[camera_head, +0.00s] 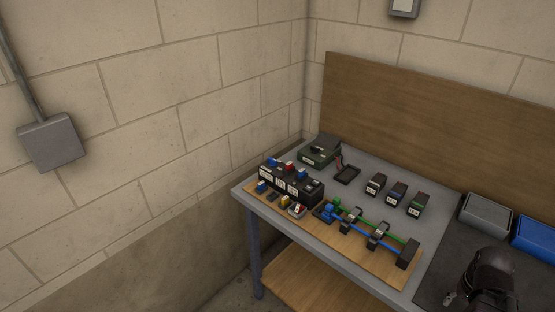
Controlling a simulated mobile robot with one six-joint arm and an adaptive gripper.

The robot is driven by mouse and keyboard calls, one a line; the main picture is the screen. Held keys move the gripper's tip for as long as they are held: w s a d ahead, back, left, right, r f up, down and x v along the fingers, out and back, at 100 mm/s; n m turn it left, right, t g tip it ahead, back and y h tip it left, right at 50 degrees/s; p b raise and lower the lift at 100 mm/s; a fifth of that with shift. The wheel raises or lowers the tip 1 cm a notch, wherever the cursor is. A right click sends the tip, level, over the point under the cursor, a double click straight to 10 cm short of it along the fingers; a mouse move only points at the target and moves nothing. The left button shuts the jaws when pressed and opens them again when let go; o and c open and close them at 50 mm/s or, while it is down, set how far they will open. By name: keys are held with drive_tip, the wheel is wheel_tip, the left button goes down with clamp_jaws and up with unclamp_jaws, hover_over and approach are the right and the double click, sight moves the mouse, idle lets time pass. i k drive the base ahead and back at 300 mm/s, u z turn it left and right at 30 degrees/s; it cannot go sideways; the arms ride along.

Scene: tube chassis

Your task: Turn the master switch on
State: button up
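I cannot make out for certain which part is the master switch. A small light-coloured block with a red mark (297,210) sits near the left part of the wooden board on the bench, and it may be a switch; its position is too small to read. Beside it is a black module block (291,184) with blue and red parts on top. A dark rounded part of my arm (490,280) shows at the bottom right, over the dark mat and apart from the board. The fingertips are not clearly visible.
The grey bench (345,191) carries a wooden board (341,237) with green and blue tubes through black holders. Behind stand a dark green case (318,152), a small black tray (347,174) and several small modules. Grey (486,216) and blue (537,236) bins stand right. A wooden panel (420,120) rises behind.

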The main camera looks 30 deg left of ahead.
sight(273, 162)
drive_tip(key=z, duration=0.15)
drive_tip(key=k, duration=0.95)
drive_tip(key=u, duration=0.55)
drive_tip(key=i, duration=0.95)
drive_tip(key=u, duration=0.05)
